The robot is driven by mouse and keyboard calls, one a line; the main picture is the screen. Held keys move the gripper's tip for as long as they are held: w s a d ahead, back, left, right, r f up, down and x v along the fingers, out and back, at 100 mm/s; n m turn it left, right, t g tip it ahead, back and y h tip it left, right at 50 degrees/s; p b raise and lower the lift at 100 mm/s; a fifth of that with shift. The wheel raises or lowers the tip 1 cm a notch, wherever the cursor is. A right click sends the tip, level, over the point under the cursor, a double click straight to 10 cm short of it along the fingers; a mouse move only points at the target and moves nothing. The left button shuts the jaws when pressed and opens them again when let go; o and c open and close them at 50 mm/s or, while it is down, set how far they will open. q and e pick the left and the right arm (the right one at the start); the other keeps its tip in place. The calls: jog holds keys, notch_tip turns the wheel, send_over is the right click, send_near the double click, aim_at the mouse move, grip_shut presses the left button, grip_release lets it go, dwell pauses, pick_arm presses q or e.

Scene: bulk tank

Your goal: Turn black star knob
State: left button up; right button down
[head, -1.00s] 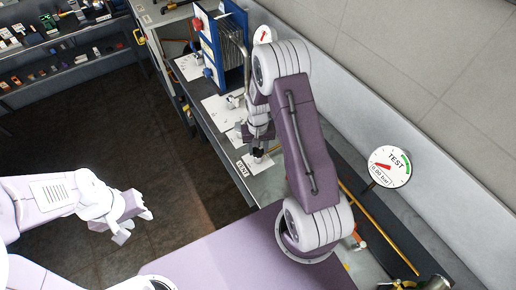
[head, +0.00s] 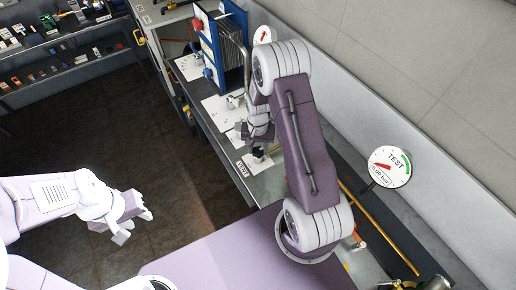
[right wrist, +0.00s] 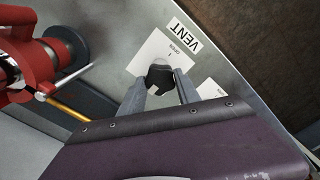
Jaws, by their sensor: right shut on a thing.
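The black star knob (right wrist: 158,77) sits on a white card beside the VENT label in the right wrist view. In the head view the knob (head: 259,151) shows as a small dark spot below my right gripper (head: 257,142). My right gripper (right wrist: 160,90) is shut on the knob, with one finger on each side of it. Part of the knob is hidden by the fingers and the wrist. My left gripper (head: 136,224) is open and empty over the floor, well left of the bench.
A red part (right wrist: 28,62) with a dark round end is close to my right wrist. The TEST gauge (head: 390,167) stands by the wall at the right. A blue frame (head: 212,45) stands on the bench farther back. A yellow pipe (head: 368,226) runs along the bench.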

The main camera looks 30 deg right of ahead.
aim_at(258, 150)
jog(key=c, duration=1.1)
grip_release()
jog(key=shift+w+d+r, duration=0.1)
jog(key=shift+w+r, duration=0.05)
jog(key=shift+w, duration=0.05)
jog(key=shift+o, duration=1.2)
jog(key=shift+s, duration=0.1)
notch_tip(258, 150, up, 9)
jog(key=b, duration=0.1)
